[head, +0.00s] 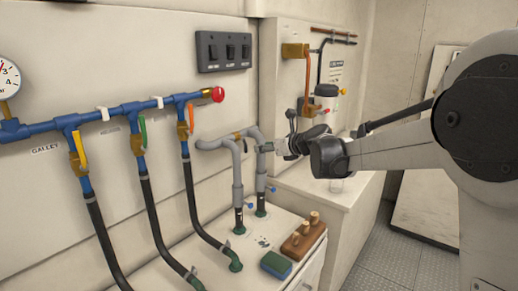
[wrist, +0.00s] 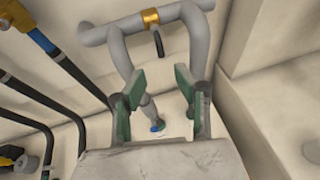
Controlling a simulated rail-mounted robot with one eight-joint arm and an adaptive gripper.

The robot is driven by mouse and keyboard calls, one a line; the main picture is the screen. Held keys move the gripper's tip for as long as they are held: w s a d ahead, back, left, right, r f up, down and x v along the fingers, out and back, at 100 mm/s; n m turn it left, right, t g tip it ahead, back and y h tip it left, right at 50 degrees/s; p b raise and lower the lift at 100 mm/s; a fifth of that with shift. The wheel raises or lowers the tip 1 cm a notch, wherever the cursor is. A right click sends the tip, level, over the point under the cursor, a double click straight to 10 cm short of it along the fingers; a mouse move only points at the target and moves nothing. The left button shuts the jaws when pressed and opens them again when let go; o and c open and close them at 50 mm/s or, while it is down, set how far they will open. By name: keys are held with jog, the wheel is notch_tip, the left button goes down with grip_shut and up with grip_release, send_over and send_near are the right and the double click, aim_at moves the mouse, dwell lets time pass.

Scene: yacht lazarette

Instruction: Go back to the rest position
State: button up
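My gripper (head: 264,147) reaches in from the right in the head view, with its tip close to the bent grey pipe (head: 215,144). In the wrist view, my gripper (wrist: 160,88) has its two green-padded fingers apart, with nothing held between them. The grey pipe (wrist: 118,50) with a brass collar (wrist: 150,17) lies just beyond the fingertips there. A small blue-tipped fitting shows low between the fingers. Whether a finger touches the pipe cannot be told.
Blue piping (head: 125,109) with several valves and black hoses runs along the left wall. A switch panel (head: 223,51) hangs above. A brown block with pegs (head: 303,238) and a green-blue sponge (head: 276,264) lie on the white bench. Open floor (head: 385,260) is at the right.

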jog(key=shift+s+d, duration=0.1)
jog(key=shift+d, duration=0.05)
jog(key=s+d+n+h, duration=0.2)
jog(key=s+d+n, duration=0.25)
jog(key=s, duration=0.35)
jog(key=s+d+n+g+h, duration=0.1)
jog(key=s+d+n, duration=0.35)
jog(key=s, duration=0.35)
jog(key=s+d+n+h, duration=0.25)
jog(key=s+n, duration=0.25)
jog(key=s, duration=0.4)
jog(key=s+d+f+n+h, duration=0.1)
jog(key=s+d+f+n, duration=0.2)
jog(key=s, duration=0.4)
jog(key=s+d+f+n+g+h, duration=0.1)
jog(key=s+d+f+n+h, duration=0.1)
jog(key=s+d+n, duration=0.3)
jog(key=s+d+f+n+h, duration=0.1)
jog(key=s+d+f+n, duration=0.3)
jog(key=s, duration=0.6)
jog(key=shift+d+n+g, duration=0.15)
jog(key=shift+n+g, duration=0.25)
jog(key=shift+n, duration=0.2)
